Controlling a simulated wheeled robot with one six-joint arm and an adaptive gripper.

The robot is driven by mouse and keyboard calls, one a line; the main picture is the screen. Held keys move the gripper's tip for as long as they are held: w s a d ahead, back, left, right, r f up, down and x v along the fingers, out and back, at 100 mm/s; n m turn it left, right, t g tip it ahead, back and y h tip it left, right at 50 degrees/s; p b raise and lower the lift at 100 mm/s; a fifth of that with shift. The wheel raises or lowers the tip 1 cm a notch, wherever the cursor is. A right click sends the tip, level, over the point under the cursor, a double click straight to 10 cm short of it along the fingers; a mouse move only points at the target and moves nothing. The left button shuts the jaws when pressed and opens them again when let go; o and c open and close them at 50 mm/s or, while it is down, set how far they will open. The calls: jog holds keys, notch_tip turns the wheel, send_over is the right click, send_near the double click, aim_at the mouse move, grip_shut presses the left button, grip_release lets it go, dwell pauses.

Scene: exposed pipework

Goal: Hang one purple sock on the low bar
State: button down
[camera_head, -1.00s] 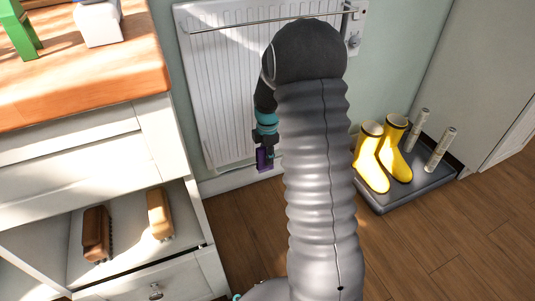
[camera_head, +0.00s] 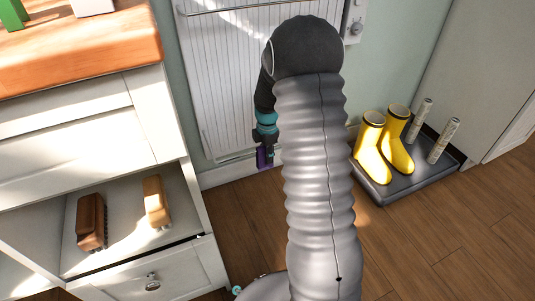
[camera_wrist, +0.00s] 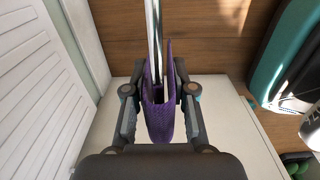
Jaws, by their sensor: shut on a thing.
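My gripper (camera_wrist: 160,92) is shut on the purple sock (camera_wrist: 158,125), which sits upright between the fingers in the wrist view. In the head view, the purple sock (camera_head: 264,158) shows as a small patch below my gripper, in front of the lower part of the radiator. A thin metal bar (camera_wrist: 153,35) runs down from the top of the wrist view to the sock. Its near end passes out of sight between the sock's two sides. I cannot tell whether the sock touches it. In the head view my arm hides the space right of the gripper.
The white radiator (camera_head: 215,90) stands against the wall, with another metal bar (camera_head: 235,8) across its upper part. A white cabinet (camera_head: 100,160) with brushes on its shelf is close on the left. Yellow boots (camera_head: 370,150) stand on a dark tray (camera_head: 405,183) at right.

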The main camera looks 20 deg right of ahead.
jog(key=c, duration=0.9)
grip_release()
